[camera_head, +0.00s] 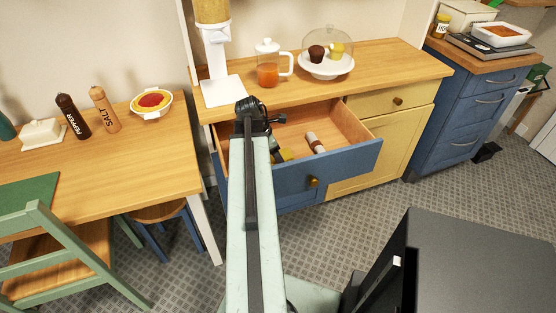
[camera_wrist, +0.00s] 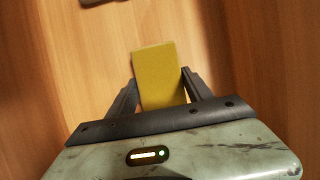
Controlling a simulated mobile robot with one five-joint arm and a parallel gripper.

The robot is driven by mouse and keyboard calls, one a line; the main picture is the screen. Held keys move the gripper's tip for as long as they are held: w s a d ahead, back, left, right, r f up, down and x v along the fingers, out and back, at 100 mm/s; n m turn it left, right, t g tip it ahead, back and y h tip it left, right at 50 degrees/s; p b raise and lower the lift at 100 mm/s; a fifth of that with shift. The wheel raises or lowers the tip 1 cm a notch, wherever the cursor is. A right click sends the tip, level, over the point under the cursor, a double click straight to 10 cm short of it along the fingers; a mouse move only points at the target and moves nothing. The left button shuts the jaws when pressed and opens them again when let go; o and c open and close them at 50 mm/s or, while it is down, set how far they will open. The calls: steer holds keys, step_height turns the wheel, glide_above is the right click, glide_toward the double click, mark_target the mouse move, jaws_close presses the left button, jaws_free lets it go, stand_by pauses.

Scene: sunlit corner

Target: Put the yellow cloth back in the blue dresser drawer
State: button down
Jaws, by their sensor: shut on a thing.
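The yellow cloth (camera_wrist: 155,72), a flat folded rectangle, is between the two fingers of my gripper (camera_wrist: 160,77), which is shut on it. Wooden boards show below and around it in the wrist view. In the head view, a small part of the yellow cloth (camera_head: 285,155) shows beside my arm, inside the outline of the open blue dresser drawer (camera_head: 345,167). My arm hides the drawer's left part and most of my gripper. I cannot tell whether the cloth touches the drawer bottom.
A pale rolled item with dark bands (camera_head: 315,142) lies in the drawer. The dresser top (camera_head: 390,62) holds a dispenser (camera_head: 217,60), an orange-filled jug (camera_head: 268,65) and a domed cake stand (camera_head: 326,67). A table (camera_head: 150,155) and green chair (camera_head: 60,245) stand left. Drawer walls surround my gripper.

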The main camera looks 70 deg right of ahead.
steer(key=shift+f+b, duration=0.55)
steer(key=shift+b, duration=0.1)
steer(key=shift+c, duration=2.1)
jaws_free()
steer(key=shift+r, duration=0.1)
steer(key=shift+r+p, duration=0.55)
steer(key=shift+p, duration=0.1)
steer(key=p+v, duration=1.1)
steer(key=v, duration=0.1)
steer(key=shift+d+r, duration=0.1)
